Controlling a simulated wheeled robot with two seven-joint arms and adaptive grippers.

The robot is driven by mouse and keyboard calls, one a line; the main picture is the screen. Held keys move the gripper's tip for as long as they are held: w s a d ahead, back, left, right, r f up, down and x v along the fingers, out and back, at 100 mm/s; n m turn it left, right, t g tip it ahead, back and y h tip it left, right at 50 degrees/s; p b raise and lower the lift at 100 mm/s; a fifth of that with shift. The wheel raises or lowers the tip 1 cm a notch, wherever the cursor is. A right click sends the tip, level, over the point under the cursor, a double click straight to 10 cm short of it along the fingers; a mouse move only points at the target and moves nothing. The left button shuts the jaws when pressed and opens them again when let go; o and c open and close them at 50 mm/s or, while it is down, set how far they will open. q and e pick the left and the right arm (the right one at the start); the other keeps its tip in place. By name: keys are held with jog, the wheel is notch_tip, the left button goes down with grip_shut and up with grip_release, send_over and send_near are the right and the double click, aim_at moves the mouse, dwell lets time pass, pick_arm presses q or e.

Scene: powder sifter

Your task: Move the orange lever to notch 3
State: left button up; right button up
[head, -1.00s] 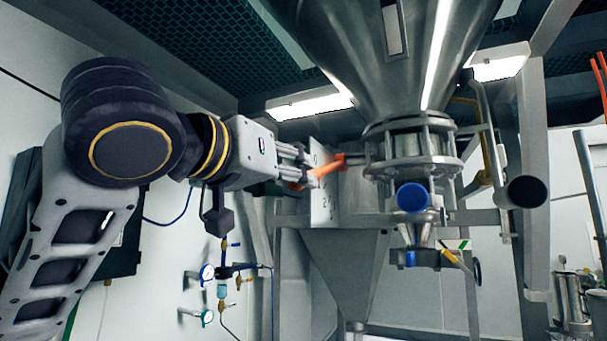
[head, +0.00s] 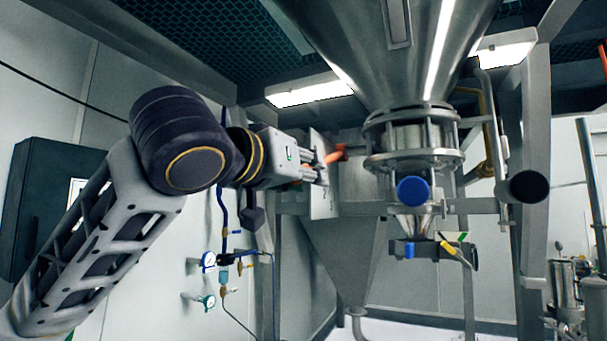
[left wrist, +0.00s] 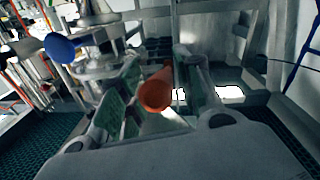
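The orange lever (head: 336,154) sticks out beside a metal plate (head: 322,192) under the hopper. Markings on the plate cannot be read now. My left gripper (head: 318,165) is at the lever, coming from the left. In the left wrist view the lever's round end (left wrist: 155,95) lies between the two fingers of my left gripper (left wrist: 160,70), pointing back at the palm. The fingers stand apart, with gaps showing beside the lever, so the gripper looks open around it. Which notch the lever sits in is hidden. My right gripper is not in view.
A large steel hopper (head: 395,50) stands above a flanged valve (head: 412,150). A blue round cap (head: 412,190) and a dark-ended tube (head: 528,187) project towards me. Gauges (head: 208,262) hang on the wall at lower left. A frame post (head: 535,180) stands at right.

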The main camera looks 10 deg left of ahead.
pick_arm(q)
grip_shut()
jog(key=shift+f, duration=0.1)
jog(key=shift+w+d+f+t+b, duration=0.15)
jog(key=shift+f+b, duration=0.25)
jog(key=shift+b, duration=0.4)
jog(key=shift+w+a+f+t+b, duration=0.15)
jog(key=shift+f+t+b, duration=0.2)
jog(key=shift+b, duration=0.45)
jog(key=shift+t+h, duration=0.5)
jog(key=shift+t, duration=0.3)
jog(key=shift+w+d+f+b, duration=0.15)
jog(key=shift+w+f+b, duration=0.2)
jog(key=shift+f+b, duration=0.5)
jog(key=shift+w+d+f+b, duration=0.15)
jog(key=shift+w+f+b, duration=0.25)
jog(key=shift+b, duration=0.8)
jog(key=shift+w+d+f+b, duration=0.15)
jog(key=shift+w+f+b, duration=0.15)
jog(key=shift+f+b, duration=0.55)
jog(key=shift+r, duration=0.2)
jog(key=shift+o, duration=1.8)
grip_release()
